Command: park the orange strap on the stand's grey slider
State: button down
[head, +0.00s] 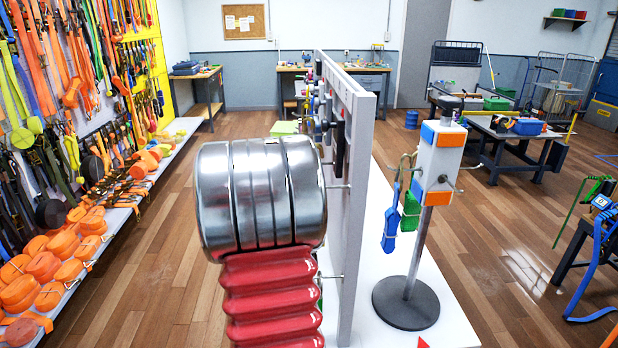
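A stand with a dark round base (407,303) and a grey pole (417,250) stands on a white surface right of centre. Its white block (440,150) has orange and blue patches. A dark knob tops it and small pegs stick out at its sides. A blue strap (390,222) and a green strap (411,212) hang at its left side. I cannot make out which part is the grey slider. Many orange straps (60,250) lie rolled or hang on the left; I cannot tell which is the task's. My gripper is not visible; the silver cylinder and red bellows in front appear to be my arm.
An upright grey panel (352,200), seen nearly edge-on, stands left of the stand, with knobs and fittings on its left face. A strap wall and low shelf (160,155) run along the left. Wooden floor is clear between shelf and panel. Benches (508,140) stand behind right.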

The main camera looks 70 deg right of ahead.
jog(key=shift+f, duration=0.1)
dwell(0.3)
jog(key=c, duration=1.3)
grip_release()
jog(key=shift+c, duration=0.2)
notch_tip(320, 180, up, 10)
